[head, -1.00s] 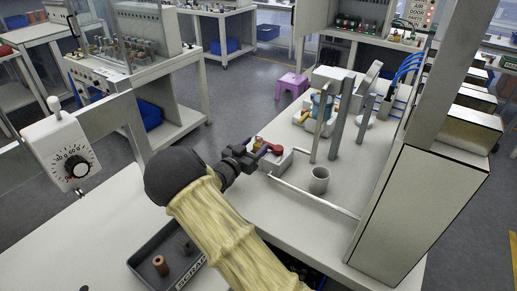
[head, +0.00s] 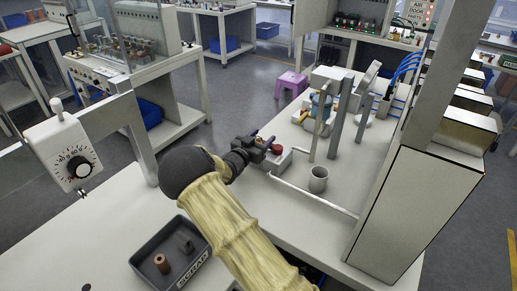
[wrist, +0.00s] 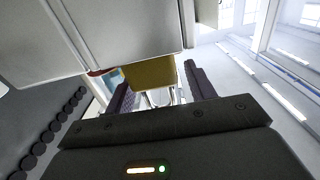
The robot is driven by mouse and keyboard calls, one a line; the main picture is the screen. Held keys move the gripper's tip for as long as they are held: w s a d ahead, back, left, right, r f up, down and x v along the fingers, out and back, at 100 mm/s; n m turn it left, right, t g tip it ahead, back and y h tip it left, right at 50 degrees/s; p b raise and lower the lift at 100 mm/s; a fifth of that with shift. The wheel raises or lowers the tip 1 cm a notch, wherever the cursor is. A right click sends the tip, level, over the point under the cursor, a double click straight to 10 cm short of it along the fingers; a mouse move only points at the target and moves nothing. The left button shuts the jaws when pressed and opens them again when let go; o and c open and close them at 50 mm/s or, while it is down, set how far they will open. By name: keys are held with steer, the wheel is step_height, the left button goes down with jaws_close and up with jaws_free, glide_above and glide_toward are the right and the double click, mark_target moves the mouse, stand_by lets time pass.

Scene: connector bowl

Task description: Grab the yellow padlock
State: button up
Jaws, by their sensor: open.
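The yellow padlock (wrist: 150,74) shows in the wrist view as a dull gold block, with pale metal loops at its lower edge that look like its shackle. My gripper (wrist: 160,88) is open, with one dark finger on each side of the padlock. I cannot tell whether either finger touches it. In the head view my gripper (head: 266,146) is at the small white box with the red knob, and it hides the padlock there.
The white box (head: 280,160) with a red knob (head: 276,149) is close by my gripper. A grey cup (head: 318,180), a low rail and upright metal posts (head: 339,115) stand to the right. A dark SCRAP tray (head: 160,283) lies at the front.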

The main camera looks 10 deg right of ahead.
steer(key=c, duration=1.1)
step_height(320, 180, up, 10)
stand_by(0.5)
